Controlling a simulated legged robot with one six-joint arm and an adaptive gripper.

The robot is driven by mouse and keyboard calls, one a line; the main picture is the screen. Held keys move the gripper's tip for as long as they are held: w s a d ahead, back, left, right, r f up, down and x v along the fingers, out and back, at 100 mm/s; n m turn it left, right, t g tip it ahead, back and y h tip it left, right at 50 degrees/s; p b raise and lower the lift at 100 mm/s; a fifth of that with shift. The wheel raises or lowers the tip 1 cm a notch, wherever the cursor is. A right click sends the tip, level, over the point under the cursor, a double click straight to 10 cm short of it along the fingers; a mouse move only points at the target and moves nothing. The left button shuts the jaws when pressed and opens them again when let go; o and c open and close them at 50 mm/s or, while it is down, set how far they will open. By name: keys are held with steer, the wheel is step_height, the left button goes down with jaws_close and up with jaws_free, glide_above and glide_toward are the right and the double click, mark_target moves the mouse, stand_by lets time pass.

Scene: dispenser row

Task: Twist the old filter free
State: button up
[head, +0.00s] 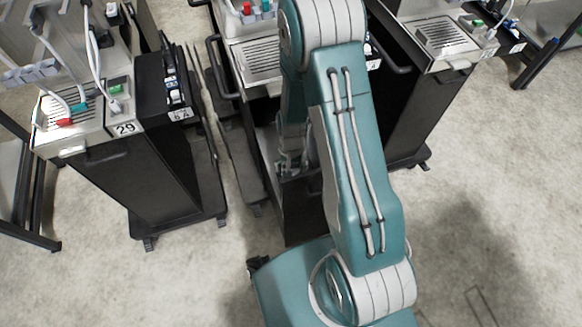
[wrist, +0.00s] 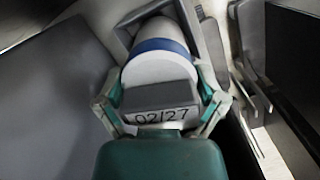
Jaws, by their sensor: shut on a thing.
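The old filter (wrist: 158,70) is a white cylinder with a blue band, seen in the wrist view. Its near end has a grey block with a label reading "02/27". The far end of the filter sits in a dark square-edged housing. My gripper (wrist: 162,105) has its two fingers on either side of the filter's near end and is shut on it. In the head view my teal arm hides the filter, and only a small part of the gripper area shows low beside the middle dispenser cart.
A dispenser cart marked 29 (head: 165,165) stands at the left, with another dispenser (head: 440,45) at the right. A dark panel (wrist: 50,100) lies left of the gripper in the wrist view. The floor (head: 500,180) at the right is open.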

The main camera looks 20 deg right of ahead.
steer(key=m, duration=0.4)
steer(key=shift+s, duration=0.1)
steer(key=m, duration=0.3)
steer(key=shift+m+t+y, duration=0.3)
steer(key=m, duration=0.3)
steer(key=shift+m, duration=0.4)
steer(key=m, duration=0.3)
steer(key=shift+m+t, duration=0.4)
steer(key=o, duration=1)
steer(key=shift+f, duration=0.1)
